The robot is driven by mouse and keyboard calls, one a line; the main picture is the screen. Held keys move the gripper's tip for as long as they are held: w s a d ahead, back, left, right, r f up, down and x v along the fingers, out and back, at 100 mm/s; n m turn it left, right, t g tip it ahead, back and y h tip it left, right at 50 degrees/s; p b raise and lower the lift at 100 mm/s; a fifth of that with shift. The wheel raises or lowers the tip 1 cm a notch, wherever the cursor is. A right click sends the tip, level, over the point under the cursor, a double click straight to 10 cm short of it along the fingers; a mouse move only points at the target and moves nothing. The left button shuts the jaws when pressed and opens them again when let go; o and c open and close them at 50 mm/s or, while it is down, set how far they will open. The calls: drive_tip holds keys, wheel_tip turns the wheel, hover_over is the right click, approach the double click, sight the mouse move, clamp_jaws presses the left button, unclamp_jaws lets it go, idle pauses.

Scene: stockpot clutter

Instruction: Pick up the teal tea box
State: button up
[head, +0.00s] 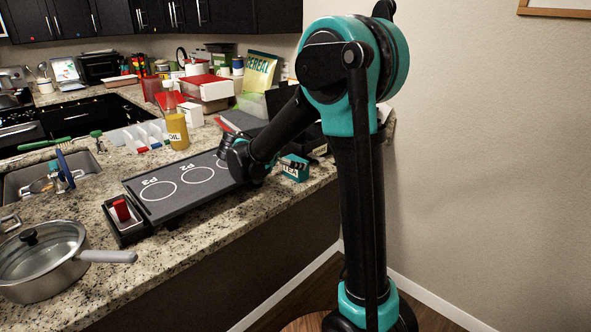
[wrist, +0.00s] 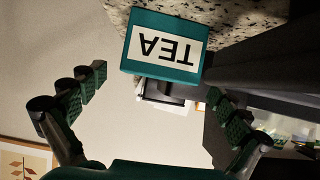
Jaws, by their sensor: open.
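The teal tea box (head: 296,168) stands on the granite counter near its right edge, partly hidden behind my arm in the head view. In the wrist view the tea box (wrist: 163,48) shows its white TEA label upside down, at the top middle. My gripper (wrist: 157,98) is open and empty, with one finger on each side of the picture. The box lies beyond the fingertips, roughly between them across the picture, and does not appear to touch them.
A dark tray (head: 185,190) with marked circles lies left of my gripper. An oil bottle (head: 177,131), a cereal box (head: 259,73) and other clutter stand behind. A lidded pot (head: 42,262) sits at the front left.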

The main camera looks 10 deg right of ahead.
sight(295, 160)
drive_tip(key=x, duration=0.3)
drive_tip(key=shift+d, duration=0.1)
drive_tip(key=c, duration=1.2)
